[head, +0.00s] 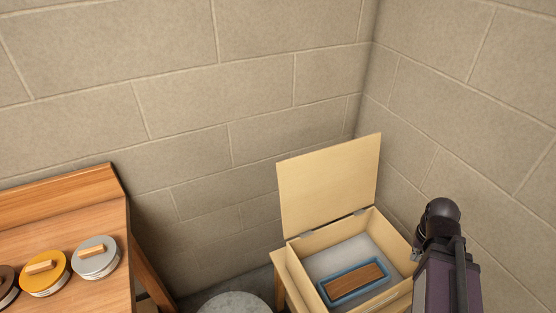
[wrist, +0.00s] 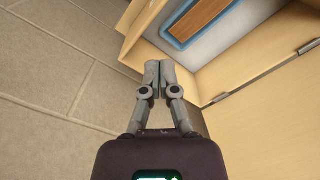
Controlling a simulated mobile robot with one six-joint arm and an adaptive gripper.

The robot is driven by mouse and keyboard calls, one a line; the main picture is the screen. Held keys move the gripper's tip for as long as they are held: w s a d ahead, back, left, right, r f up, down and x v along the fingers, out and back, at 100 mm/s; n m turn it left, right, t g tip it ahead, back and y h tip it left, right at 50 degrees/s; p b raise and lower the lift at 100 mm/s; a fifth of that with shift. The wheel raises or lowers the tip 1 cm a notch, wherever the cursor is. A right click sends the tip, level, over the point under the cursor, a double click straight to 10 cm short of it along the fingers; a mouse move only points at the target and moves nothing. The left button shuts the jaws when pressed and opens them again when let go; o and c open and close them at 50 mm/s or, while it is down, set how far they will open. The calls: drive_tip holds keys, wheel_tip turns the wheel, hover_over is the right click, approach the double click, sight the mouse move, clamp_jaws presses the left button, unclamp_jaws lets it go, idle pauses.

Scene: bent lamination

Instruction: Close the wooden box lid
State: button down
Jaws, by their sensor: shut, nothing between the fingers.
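The wooden box (head: 403,238) stands in the room corner with its lid (head: 329,185) raised upright on the hinges at the back left. Inside lies a blue-rimmed tray with a brown wooden block (head: 354,282) on a grey lining. In the wrist view the box wall (wrist: 192,78), part of the block (wrist: 197,20) and the lid's pale face (wrist: 270,125) show. My gripper (wrist: 159,66) is shut and empty, its fingertips beside the box wall near the lid. Whether it touches the box or lid I cannot tell. In the head view my arm is at the right and the fingers are hidden.
A wooden bench (head: 75,232) at the left holds round lidded tins, among them a yellow one (head: 45,273) and a grey one (head: 95,257). A round grey top (head: 235,303) sits low between bench and box. Block walls (head: 180,90) close in behind and right.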

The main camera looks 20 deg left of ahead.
drive_tip(key=w+a+r+n+p, duration=0.2)
drive_tip(key=w+a+r+p, duration=0.2)
drive_tip(key=a, duration=0.3)
drive_tip(key=w+a+r+n+p, duration=0.1)
drive_tip(key=w+a+r+p, duration=0.25)
drive_tip(key=a, duration=0.45)
drive_tip(key=w+a+r+n+p, duration=0.25)
drive_tip(key=a+r+p, duration=0.2)
drive_tip(key=a, duration=0.25)
drive_tip(key=a+r+n+p, duration=0.2)
drive_tip(key=a+r+p, duration=0.2)
drive_tip(key=a, duration=0.8)
drive_tip(key=a+r+n+t+y+p, duration=0.1)
drive_tip(key=a+r+p, duration=0.4)
drive_tip(key=a, duration=0.8)
drive_tip(key=shift+w+a+r+n, duration=0.15)
drive_tip(key=shift+r+n, duration=0.3)
drive_tip(key=shift+f, duration=0.1)
wheel_tip(320, 180, down, 10)
drive_tip(key=b, duration=1)
drive_tip(key=shift+s+d+r+p, duration=0.3)
drive_tip(key=shift+s+d+p, duration=0.05)
drive_tip(key=shift+s+d, duration=0.15)
drive_tip(key=shift+s+d+r+p, duration=0.25)
drive_tip(key=shift+s+d+p, duration=0.1)
drive_tip(key=shift+d, duration=0.15)
